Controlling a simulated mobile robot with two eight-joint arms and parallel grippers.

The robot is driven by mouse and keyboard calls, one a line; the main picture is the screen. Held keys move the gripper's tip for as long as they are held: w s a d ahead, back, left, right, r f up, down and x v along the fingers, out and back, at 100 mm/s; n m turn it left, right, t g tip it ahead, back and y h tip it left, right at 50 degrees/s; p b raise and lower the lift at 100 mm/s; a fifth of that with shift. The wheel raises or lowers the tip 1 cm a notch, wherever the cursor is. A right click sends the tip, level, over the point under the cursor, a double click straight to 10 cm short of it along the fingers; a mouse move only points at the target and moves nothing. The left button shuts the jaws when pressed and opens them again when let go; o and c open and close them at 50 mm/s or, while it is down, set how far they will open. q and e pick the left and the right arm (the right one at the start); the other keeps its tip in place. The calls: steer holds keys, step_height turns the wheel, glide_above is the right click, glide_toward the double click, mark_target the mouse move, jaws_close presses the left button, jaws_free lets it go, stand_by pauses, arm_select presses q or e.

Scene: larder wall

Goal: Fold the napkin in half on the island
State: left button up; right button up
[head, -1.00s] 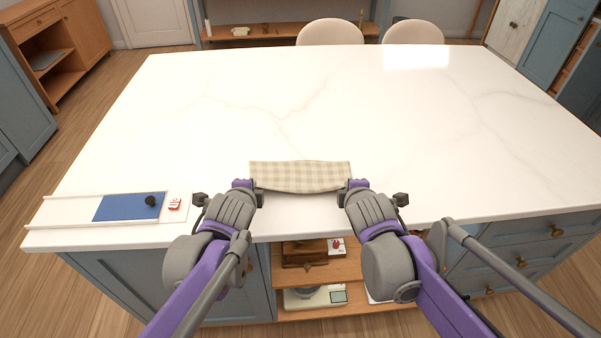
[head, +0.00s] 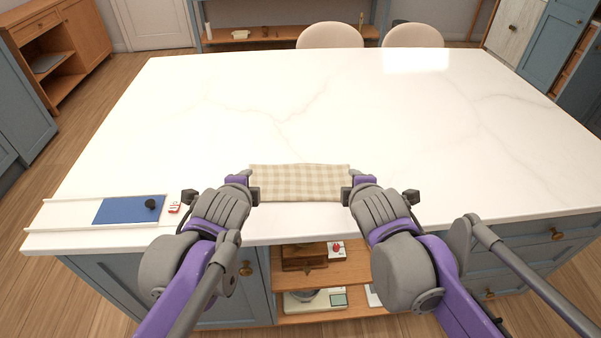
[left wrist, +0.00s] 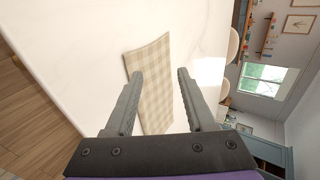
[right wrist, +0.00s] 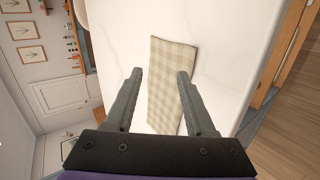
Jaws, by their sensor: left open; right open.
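The beige checked napkin (head: 300,183) lies on the white island (head: 300,110) near its front edge, as a wide, short rectangle with a nearly straight near edge. I cannot tell how many layers it has. My left gripper (head: 252,189) is open at the napkin's left end, and my right gripper (head: 348,189) is open at its right end. The napkin also shows between and beyond the open fingers in the left wrist view (left wrist: 152,75) and the right wrist view (right wrist: 170,75). Neither gripper holds cloth.
A white tray (head: 75,213) with a blue panel (head: 125,209) and a dark knob (head: 151,203) lies at the island's left front. A small red and white item (head: 174,207) is beside it. The island behind the napkin is clear. Two chairs stand at the far side.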

arm_select(q)
steer(key=s+r, duration=0.1)
steer(key=r, duration=0.1)
steer(key=s+r, duration=0.2)
steer(key=shift+s+r, duration=0.1)
steer(key=shift+s, duration=0.1)
arm_select(e)
steer(key=s+r, duration=0.1)
steer(key=r, duration=0.1)
steer(key=s+r, duration=0.2)
steer(key=shift+s+r, duration=0.1)
steer(key=shift+s, duration=0.1)
